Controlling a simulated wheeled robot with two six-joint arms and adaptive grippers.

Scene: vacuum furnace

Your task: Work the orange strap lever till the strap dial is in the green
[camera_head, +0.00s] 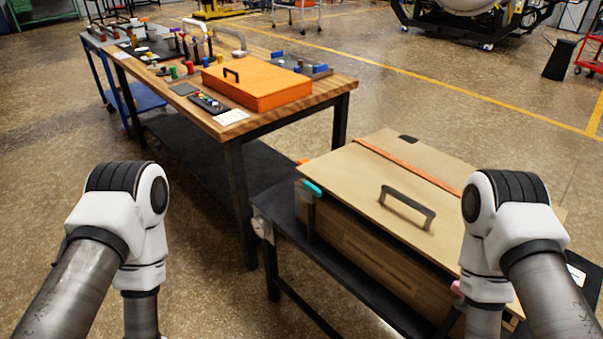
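A tan crate (345,248) with a lid stands on a low dark table at the right. An orange strap (408,166) runs across the lid, partly hidden by my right arm. A small orange piece (302,162) shows at the crate's far left corner; I cannot tell whether it is the strap lever. A small pale round part (262,226) sits at the dark table's left end; I cannot tell whether it is the strap dial, and no green zone is readable. Both my arms show at the bottom left and right, but their grippers are outside the view.
The lid has a dark handle (407,206). A teal-tipped lever (312,188) stands at the crate's left end, and a pink part (457,287) shows beside my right arm. A wooden workbench (185,98) with an orange case (257,84) stands behind. Floor at the left is clear.

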